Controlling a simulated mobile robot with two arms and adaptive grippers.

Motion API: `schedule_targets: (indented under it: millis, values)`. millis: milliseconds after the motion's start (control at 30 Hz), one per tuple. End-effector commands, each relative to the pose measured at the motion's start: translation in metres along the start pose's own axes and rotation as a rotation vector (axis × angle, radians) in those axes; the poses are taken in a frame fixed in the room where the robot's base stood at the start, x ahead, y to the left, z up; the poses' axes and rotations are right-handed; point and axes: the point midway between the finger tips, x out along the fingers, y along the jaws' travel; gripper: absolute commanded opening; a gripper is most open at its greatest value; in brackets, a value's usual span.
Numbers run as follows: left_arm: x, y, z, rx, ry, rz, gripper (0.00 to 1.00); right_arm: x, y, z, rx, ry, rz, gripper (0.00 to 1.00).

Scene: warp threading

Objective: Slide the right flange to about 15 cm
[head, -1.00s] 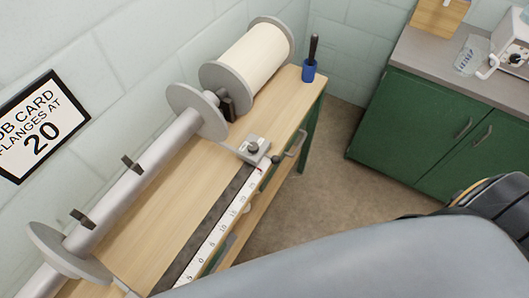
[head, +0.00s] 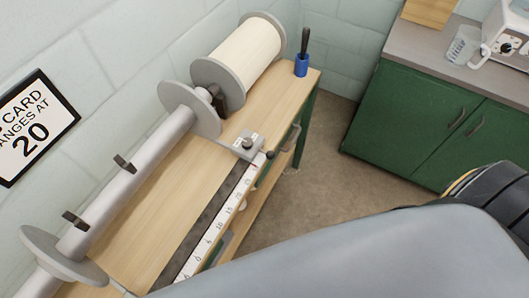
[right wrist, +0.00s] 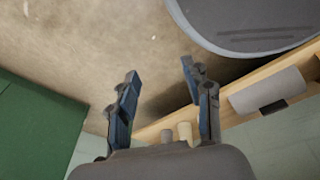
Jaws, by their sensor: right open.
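The right flange (head: 190,108) is a grey disc on the pale beam tube (head: 133,178), near its far end. A grey block with a dark knob (head: 247,143) sits beside it at the far end of the white scale (head: 222,220). The scale's numbers are small; the block lies beyond the 15 I can make out. The left flange (head: 60,256) is at the near end of the tube. My right gripper (right wrist: 160,70) is open and empty in the right wrist view, over floor and bench edge. My left gripper is not in view.
A cream roll (head: 246,55) stands behind the right flange. A blue cup (head: 301,65) with a dark-handled tool is at the bench's far corner. A wall card (head: 36,125) reads 20. A green cabinet (head: 430,125) stands right, across open floor (head: 315,165).

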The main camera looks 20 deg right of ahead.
Motion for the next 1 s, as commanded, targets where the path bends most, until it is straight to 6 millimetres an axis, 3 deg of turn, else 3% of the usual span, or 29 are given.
schedule_targets:
  millis: [67, 167, 300, 367, 500, 600, 700, 833, 1000]
  values:
    - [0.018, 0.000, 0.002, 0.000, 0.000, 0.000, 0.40, 0.005, 0.035, -0.027, 0.022, 0.118, 0.033, 0.50]
    - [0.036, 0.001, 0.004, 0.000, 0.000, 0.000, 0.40, -0.009, 0.076, -0.077, 0.053, 0.316, 0.058, 0.50]
    - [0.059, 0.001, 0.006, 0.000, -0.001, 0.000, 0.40, -0.055, 0.114, -0.150, 0.066, 0.604, 0.043, 0.50]
    - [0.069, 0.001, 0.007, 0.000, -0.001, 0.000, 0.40, -0.081, 0.121, -0.179, 0.063, 0.725, 0.016, 0.50]
    - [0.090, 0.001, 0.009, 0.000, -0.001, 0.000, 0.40, -0.154, 0.116, -0.238, 0.040, 0.989, -0.096, 0.50]
    - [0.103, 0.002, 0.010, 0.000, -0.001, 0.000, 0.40, -0.207, 0.099, -0.266, 0.021, 1.141, -0.200, 0.50]
    - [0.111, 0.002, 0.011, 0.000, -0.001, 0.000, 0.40, -0.249, 0.081, -0.281, 0.008, 1.245, -0.298, 0.50]
    - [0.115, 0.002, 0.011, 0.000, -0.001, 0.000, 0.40, -0.283, 0.066, -0.290, -0.002, 1.319, -0.379, 0.50]
    - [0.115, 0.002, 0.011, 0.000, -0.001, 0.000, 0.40, -0.294, 0.060, -0.300, -0.004, 1.343, -0.403, 0.50]
